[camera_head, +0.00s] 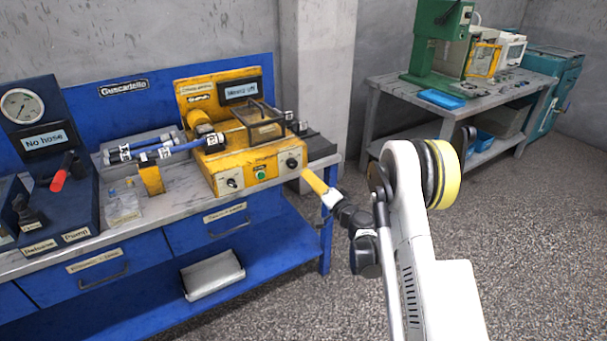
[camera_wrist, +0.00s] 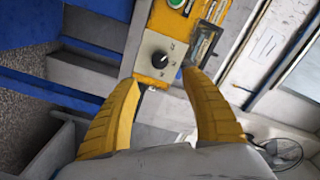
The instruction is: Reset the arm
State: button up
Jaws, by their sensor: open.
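My gripper (camera_wrist: 163,98) shows in the wrist view as two yellow ribbed fingers spread apart, with nothing between them. A yellow control box (camera_wrist: 152,62) with a black knob (camera_wrist: 159,60) and a green button lies just beyond the fingertips. In the head view my arm reaches in from the lower right, and the gripper (camera_head: 308,176) is close to the right front corner of the yellow box (camera_head: 215,172). The head view does not show clearly whether the fingers touch the box.
The yellow box stands on a blue workbench (camera_head: 150,262) with drawers. Blue hoses (camera_head: 165,151) and a gauge panel (camera_head: 38,115) are at the left. A grey table (camera_head: 380,93) with a green press (camera_head: 438,45) stands at the back right. The floor (camera_head: 540,230) at right is clear.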

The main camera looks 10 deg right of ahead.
jog(key=shift+s+d, duration=0.2)
jog(key=shift+s, duration=0.3)
jog(key=s+a+r+n+g, duration=0.3)
jog(key=s+a+r, duration=0.25)
jog(key=r, duration=0.25)
jog(key=s+a+r+n+g, duration=0.2)
jog(key=s+a+r+g, duration=0.15)
jog(key=s+r, duration=0.35)
jog(key=s+d+f+n+g+h, duration=0.1)
jog(key=s+d+g+h, duration=0.1)
jog(key=s, duration=1.3)
jog(key=s+d+n+g+h, duration=0.1)
jog(key=s+d+n+h, duration=0.1)
jog(key=s, duration=1.3)
jog(key=shift+d+f+g+h, duration=0.35)
jog(key=shift+d+h, duration=0.15)
jog(key=shift+h, duration=0.3)
